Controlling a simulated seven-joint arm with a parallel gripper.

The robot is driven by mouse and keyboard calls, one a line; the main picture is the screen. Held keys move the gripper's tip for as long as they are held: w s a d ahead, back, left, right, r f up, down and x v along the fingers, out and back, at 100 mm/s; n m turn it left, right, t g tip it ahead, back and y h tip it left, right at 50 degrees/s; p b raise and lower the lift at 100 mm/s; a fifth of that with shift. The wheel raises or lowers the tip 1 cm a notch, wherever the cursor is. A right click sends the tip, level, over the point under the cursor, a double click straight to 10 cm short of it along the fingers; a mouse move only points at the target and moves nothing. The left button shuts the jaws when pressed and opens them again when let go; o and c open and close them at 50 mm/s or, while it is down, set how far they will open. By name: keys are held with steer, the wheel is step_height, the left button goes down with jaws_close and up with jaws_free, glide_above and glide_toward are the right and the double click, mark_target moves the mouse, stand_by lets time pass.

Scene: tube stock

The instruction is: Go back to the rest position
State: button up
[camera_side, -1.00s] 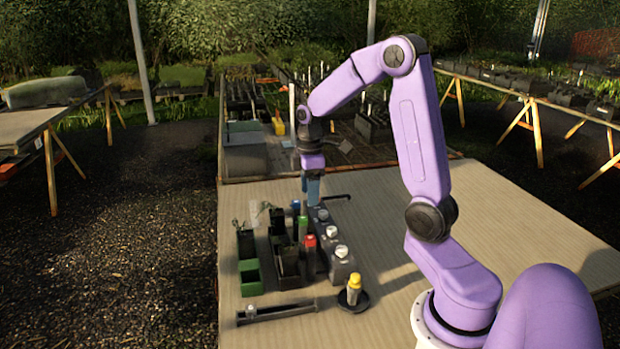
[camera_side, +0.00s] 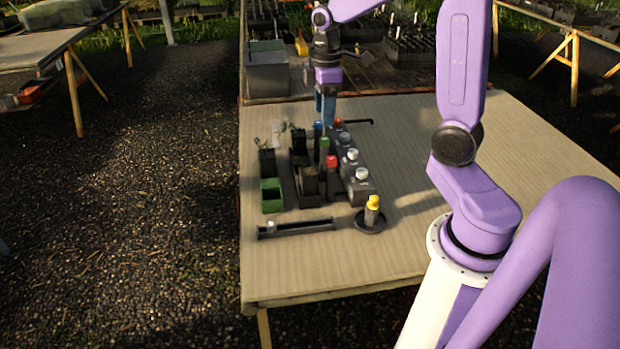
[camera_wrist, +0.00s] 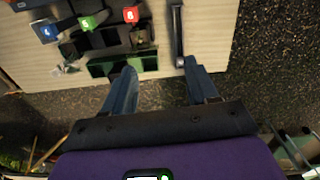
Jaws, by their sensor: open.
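My gripper (camera_side: 329,130) hangs above the far end of the tube stock in the side view, fingers pointing down. In the wrist view its two blue fingers (camera_wrist: 158,70) are apart with nothing between them. Below stand a blue-topped tube (camera_side: 317,127), a green tube (camera_side: 324,147) and a red-topped tube (camera_side: 331,162). In the wrist view, blue (camera_wrist: 46,32), green (camera_wrist: 88,23) and red (camera_wrist: 131,14) tops show white numbers. Whether the fingertips clear the nearest tube is hard to tell from the side.
A grey block with white knobs (camera_side: 361,187) stands right of the tubes. A yellow-topped piece (camera_side: 373,203) sits on a round black base. A green box (camera_side: 272,195) and a black rail (camera_side: 295,229) lie nearer. The tabletop (camera_side: 480,140) is clear at right.

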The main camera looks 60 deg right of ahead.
steer(key=s+a+n, duration=0.1)
steer(key=s+a, duration=0.8)
steer(key=a, duration=0.3)
steer(key=s+a+n, duration=0.1)
steer(key=s+a, duration=0.1)
steer(key=s, duration=0.5)
steer(key=s+a+f+n, duration=0.1)
steer(key=s, duration=0.6)
steer(key=shift+s+a+f, duration=0.15)
steer(key=shift+a+f, duration=0.05)
steer(key=shift+a, duration=0.15)
steer(key=shift+o, duration=0.2)
